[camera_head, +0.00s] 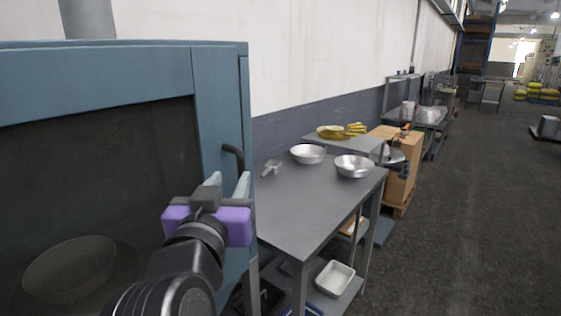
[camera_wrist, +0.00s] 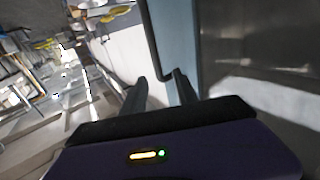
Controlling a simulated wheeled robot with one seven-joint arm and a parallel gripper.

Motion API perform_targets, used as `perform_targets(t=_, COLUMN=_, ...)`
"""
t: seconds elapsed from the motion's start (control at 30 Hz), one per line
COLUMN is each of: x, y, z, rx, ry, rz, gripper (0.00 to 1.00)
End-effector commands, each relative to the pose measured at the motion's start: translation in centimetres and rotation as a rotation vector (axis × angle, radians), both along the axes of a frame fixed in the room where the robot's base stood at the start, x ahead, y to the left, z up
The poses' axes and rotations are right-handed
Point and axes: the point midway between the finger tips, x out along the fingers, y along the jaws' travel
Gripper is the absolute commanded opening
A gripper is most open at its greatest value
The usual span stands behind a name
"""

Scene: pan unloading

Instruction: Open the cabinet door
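The blue cabinet (camera_head: 222,100) stands at the left in the head view, with its dark-glazed door (camera_head: 100,150) shut. A dark bar handle (camera_head: 236,153) sticks out near the door's right edge. It also shows in the wrist view (camera_wrist: 150,40), bending in toward the blue door frame (camera_wrist: 178,35). My gripper (camera_head: 228,181) is at the handle's lower part, with its two fingers apart. In the wrist view the fingertips (camera_wrist: 161,80) are close to the handle's lower bend. No grip on the handle shows, and I cannot tell if a finger touches it.
A grey table (camera_head: 300,205) with two metal bowls (camera_head: 354,166) stands right of the cabinet. A white tray (camera_head: 335,278) is on its lower shelf. Cardboard boxes (camera_head: 400,175) stand beyond. The floor (camera_head: 470,230) at the right is clear.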

Motion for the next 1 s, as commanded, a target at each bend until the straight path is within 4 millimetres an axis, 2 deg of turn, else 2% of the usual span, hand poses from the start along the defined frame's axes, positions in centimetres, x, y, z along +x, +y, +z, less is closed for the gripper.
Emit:
perform_targets(t=0.17, x=0.7, y=-0.4, z=-0.5, rx=0.021, ry=0.025, rz=-0.015, gripper=0.36)
perform_targets(t=0.6, x=6.8, y=-0.9, z=-0.5, rx=0.020, ry=0.024, rz=-0.012, gripper=0.36)
perform_targets(t=0.77, x=7.6, y=-0.9, z=-0.5, rx=0.021, ry=0.024, rz=-0.011, gripper=0.36)
perform_targets(t=1.0, x=7.7, y=-0.9, z=-0.6, rx=0.021, ry=0.023, rz=-0.010, gripper=0.36)
